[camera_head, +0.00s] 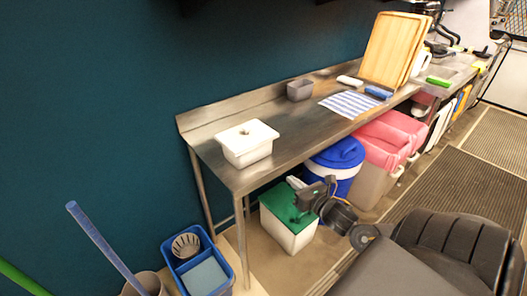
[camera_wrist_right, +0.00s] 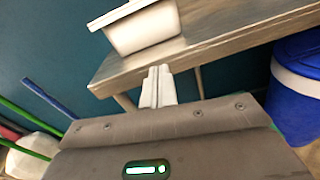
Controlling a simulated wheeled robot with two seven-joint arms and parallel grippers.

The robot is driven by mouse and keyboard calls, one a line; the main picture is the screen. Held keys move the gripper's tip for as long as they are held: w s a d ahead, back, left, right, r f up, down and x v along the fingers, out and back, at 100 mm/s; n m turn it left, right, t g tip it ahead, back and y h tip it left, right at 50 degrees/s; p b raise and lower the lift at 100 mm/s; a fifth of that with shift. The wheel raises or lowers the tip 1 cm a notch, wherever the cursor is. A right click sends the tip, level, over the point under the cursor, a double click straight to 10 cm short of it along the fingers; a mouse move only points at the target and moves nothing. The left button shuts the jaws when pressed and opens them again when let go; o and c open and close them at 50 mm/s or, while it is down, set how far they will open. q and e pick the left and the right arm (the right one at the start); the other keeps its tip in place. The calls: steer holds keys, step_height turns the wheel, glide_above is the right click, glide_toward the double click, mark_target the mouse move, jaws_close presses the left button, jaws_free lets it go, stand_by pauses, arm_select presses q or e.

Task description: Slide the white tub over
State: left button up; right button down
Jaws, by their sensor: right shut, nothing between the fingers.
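The white tub (camera_head: 247,146) stands upright near the left end of the steel table (camera_head: 207,132), close to its front edge. It has a lid-like top with a small dark spot in the middle. In the right wrist view the tub (camera_wrist_right: 146,30) shows above the table edge. My right gripper (camera_head: 331,184) is below and in front of the table, to the right of the tub and apart from it. In the right wrist view its fingers (camera_wrist_right: 158,72) are together and empty. My left gripper is in neither view.
A grey container (camera_head: 300,90), a striped cloth (camera_head: 350,104) and a cutting board (camera_head: 391,47) are farther along the table. A green-lidded bin (camera_head: 292,232) and a blue bin (camera_head: 339,160) stand below. The tabletop right of the tub is clear.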

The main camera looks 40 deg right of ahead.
step_height(320, 180, up, 4)
steer(key=a+n, duration=0.2)
steer(key=p, duration=0.3)
glide_toward(258, 149)
steer(key=shift+t+y, duration=0.3)
steer(key=shift+y, duration=0.1)
steer(key=w, duration=0.5)
steer(key=shift+w+d+f, duration=0.25)
steer(key=shift+w+d, duration=0.05)
steer(key=shift+w, duration=0.05)
steer(key=shift+w+f, duration=0.1)
steer(key=shift+w, duration=0.45)
